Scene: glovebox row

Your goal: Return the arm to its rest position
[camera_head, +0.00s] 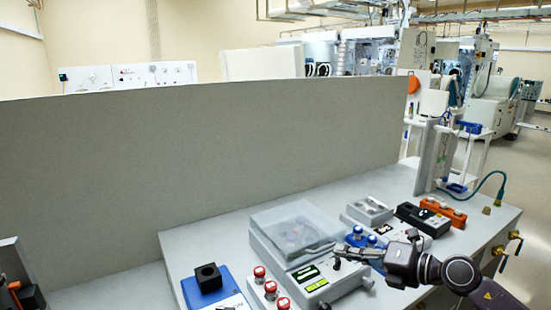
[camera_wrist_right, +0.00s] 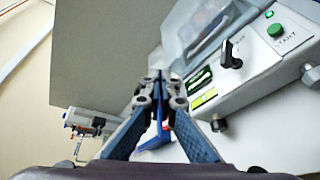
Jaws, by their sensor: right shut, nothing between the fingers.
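My right gripper (camera_head: 340,252) reaches in from the right in the head view, with its fingers pointing left. It is just in front of the grey instrument (camera_head: 268,243) with a clear lid. In the right wrist view the fingers of the right gripper (camera_wrist_right: 157,76) meet at their tips. The gripper is shut and empty. Whether it touches the instrument cannot be told. My left gripper is not in view.
Red-topped vials (camera_head: 270,289) and a blue tray (camera_head: 197,299) stand left of the instrument. A black block (camera_head: 432,223) and an orange block (camera_head: 446,211) stand at the right. A tall grey panel (camera_head: 200,155) closes the back. The instrument's black switch (camera_wrist_right: 229,58) is near the fingers.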

